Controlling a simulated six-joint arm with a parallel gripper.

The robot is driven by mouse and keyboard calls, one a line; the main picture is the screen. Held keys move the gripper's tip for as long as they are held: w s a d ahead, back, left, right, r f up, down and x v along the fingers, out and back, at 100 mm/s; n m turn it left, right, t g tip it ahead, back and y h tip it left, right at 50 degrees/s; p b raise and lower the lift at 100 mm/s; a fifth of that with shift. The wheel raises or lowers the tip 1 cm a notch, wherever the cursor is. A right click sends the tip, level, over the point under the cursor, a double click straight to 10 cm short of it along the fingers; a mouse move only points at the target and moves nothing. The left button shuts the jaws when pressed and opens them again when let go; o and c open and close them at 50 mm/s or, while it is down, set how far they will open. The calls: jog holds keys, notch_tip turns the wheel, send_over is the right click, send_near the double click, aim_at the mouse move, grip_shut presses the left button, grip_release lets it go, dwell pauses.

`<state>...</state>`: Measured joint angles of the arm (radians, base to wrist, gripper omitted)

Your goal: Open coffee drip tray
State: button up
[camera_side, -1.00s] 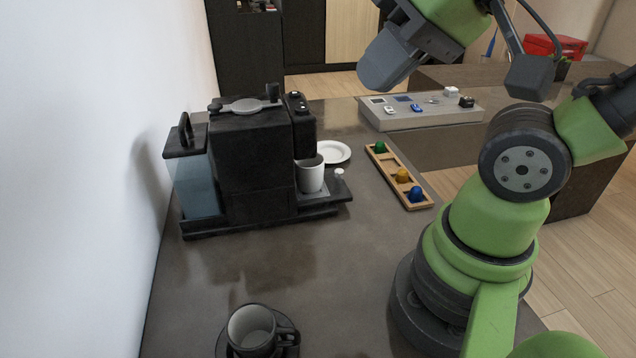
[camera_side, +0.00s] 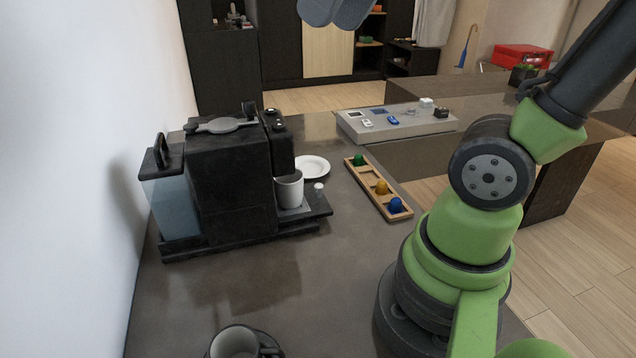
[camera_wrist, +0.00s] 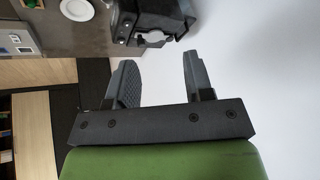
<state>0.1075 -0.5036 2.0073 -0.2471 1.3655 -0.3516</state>
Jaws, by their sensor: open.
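The black coffee machine (camera_side: 228,185) stands on the counter by the left wall in the side view. Its drip tray (camera_side: 319,205) is the low black ledge at the right front, with a small pale knob (camera_side: 318,186) on it. A white mug (camera_side: 289,191) stands on the tray under the spout and hides part of it. My gripper (camera_side: 338,10) is at the top edge, partly cut off, high above the counter. In the wrist view my gripper (camera_wrist: 160,62) is open and empty, with part of the machine (camera_wrist: 150,20) beyond the fingers. The tray is not clear there.
A white plate (camera_side: 312,167) lies behind the tray. To the right are a wooden holder (camera_side: 378,188) with green, yellow and blue knobs and a grey panel (camera_side: 395,122). A dark cup (camera_side: 236,344) is at the front. The counter between is clear.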

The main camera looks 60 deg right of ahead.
jog(key=w+d+n+g+h, duration=0.1)
jog(key=w+d+n+g, duration=0.25)
jog(key=w+d, duration=0.35)
jog(key=n+g, duration=0.2)
jog(key=n, duration=0.1)
send_over(319, 185)
notch_tip(319, 185, down, 23)
notch_tip(319, 185, down, 11)
jog(key=shift+r, duration=0.1)
jog(key=shift+c, duration=0.4)
